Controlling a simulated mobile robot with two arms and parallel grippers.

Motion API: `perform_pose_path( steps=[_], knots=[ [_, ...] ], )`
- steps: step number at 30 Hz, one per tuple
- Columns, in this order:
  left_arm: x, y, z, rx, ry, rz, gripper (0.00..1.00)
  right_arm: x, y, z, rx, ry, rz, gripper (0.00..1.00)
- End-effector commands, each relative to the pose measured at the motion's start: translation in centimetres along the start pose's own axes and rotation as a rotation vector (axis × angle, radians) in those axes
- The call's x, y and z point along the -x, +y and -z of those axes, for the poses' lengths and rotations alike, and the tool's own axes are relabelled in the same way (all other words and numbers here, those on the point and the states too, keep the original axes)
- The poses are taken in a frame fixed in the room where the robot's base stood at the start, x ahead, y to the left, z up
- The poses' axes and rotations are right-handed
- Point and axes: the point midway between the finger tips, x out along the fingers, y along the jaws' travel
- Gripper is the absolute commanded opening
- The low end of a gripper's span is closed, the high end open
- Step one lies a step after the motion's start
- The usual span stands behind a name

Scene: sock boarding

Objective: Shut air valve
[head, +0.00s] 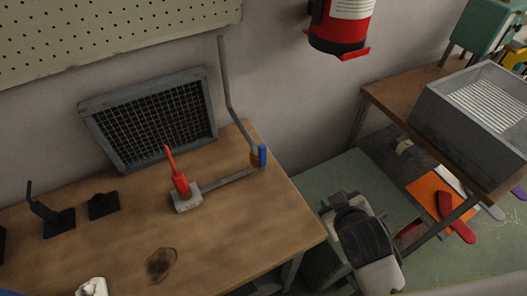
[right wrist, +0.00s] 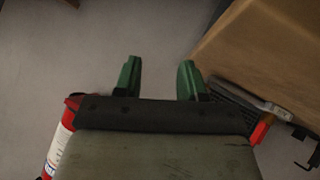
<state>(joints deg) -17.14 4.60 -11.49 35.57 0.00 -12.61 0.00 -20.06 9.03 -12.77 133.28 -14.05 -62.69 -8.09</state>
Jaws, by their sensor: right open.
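The air valve (head: 186,197) is a small grey block on the wooden bench. Its red handle (head: 175,172) points up in the picture and leans slightly left, at an angle to the grey pipe (head: 228,182) that runs right from the block. A red piece (right wrist: 262,128) at the right of the right wrist view is probably this handle. My right gripper (right wrist: 159,78) is open and empty, its two green fingers apart, away from the valve. Its fingers do not show in the head view. I do not see my left gripper.
A blue fitting (head: 262,156) and an upright pipe (head: 228,80) stand at the bench's right edge. A grille (head: 150,115) leans on the wall behind. Black stands (head: 50,215) are at left. A red extinguisher (head: 340,28) hangs on the wall. A grey bin (head: 450,125) is at right.

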Motion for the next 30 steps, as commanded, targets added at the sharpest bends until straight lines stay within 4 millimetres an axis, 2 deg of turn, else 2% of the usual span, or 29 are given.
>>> perform_pose_path(
  steps=[5, 8, 12, 14, 15, 18, 21, 24, 27, 30],
  knots=[
    [0.0, 0.0, -0.1, 0.000, -0.001, 0.000, 0.43, -1.2, 1.6, 6.1, 0.160, 0.243, -0.127, 0.40],
    [0.0, 0.0, -0.1, 0.000, -0.002, 0.000, 0.43, -1.3, 2.4, 10.9, 0.297, 0.428, -0.228, 0.40],
    [0.0, 0.0, -0.1, 0.000, -0.002, 0.000, 0.43, 0.1, 2.4, 18.4, 0.556, 0.736, -0.406, 0.40],
    [0.0, 0.0, -0.1, 0.001, -0.002, 0.000, 0.43, 1.2, 1.9, 21.3, 0.676, 0.868, -0.483, 0.40],
    [0.0, 0.0, -0.1, 0.001, -0.002, 0.000, 0.43, 1.9, 1.3, 23.0, 0.759, 0.955, -0.533, 0.40],
    [0.0, 0.0, -0.1, 0.001, -0.002, 0.000, 0.43, 4.0, -0.6, 26.6, 0.975, 1.167, -0.658, 0.40],
    [0.0, 0.0, -0.1, 0.001, -0.002, 0.000, 0.43, 5.8, -3.0, 29.1, 1.203, 1.375, -0.774, 0.40],
    [0.0, 0.0, -0.1, 0.001, -0.002, 0.000, 0.43, 7.2, -5.7, 30.4, 1.444, 1.575, -0.878, 0.40],
    [0.0, 0.0, -0.1, 0.001, -0.002, 0.000, 0.43, 7.7, -8.3, 30.6, 1.699, 1.770, -0.959, 0.40],
    [0.0, 0.0, -0.1, 0.001, -0.002, 0.000, 0.43, 7.2, -10.3, 29.9, 1.966, 1.956, -1.005, 0.40]
  ],
)
